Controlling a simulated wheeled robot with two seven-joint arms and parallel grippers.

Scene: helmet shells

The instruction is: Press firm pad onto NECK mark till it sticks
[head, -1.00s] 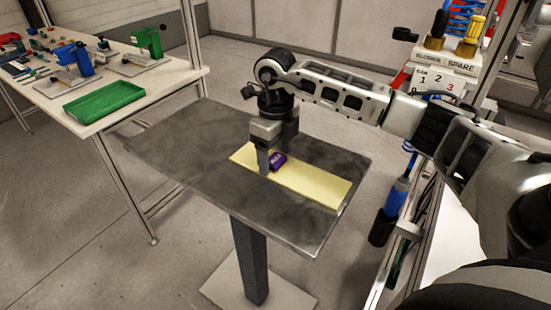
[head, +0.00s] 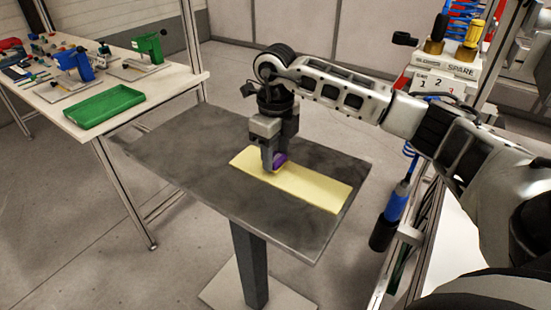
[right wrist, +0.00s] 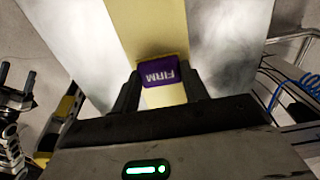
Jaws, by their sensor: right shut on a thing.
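The firm pad (head: 280,159) is a small purple block. In the right wrist view the pad (right wrist: 159,73) shows the word FIRM, upside down. My right gripper (head: 273,167) is shut on the pad, with one finger on each side of it, over the far left part of a pale yellow board (head: 312,188). The fingers also show in the right wrist view (right wrist: 160,90). I cannot tell whether the pad still touches the board. No helmet shell and no NECK mark show in these frames.
The board lies on a dark metal table (head: 190,160) with free room around it. A white bench (head: 150,85) at the left holds a green tray (head: 104,106) and blue and green fixtures. A blue tool (head: 396,203) hangs right of the table.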

